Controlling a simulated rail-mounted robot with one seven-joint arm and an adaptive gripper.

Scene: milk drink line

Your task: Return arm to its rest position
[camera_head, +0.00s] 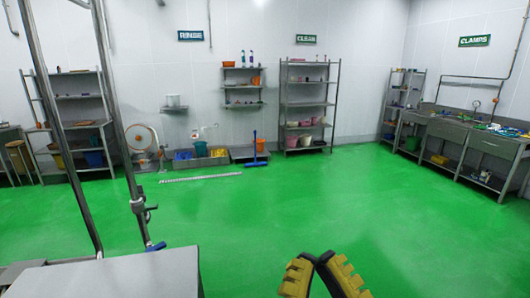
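My gripper (317,262) shows at the bottom edge, right of centre, with two yellow-and-black ridged fingers over the green floor. The fingers lean toward each other, and their upper ends come close together. I cannot tell whether they touch. Nothing shows held between them. The rest of my arm is out of view below the frame.
A grey metal surface (110,280) and upright steel pipes (112,120) stand at the near left. Shelving (308,105), a blue squeegee (255,150) and tubs line the back wall. A steel workbench (460,140) runs along the right. The green floor (300,205) in the middle is clear.

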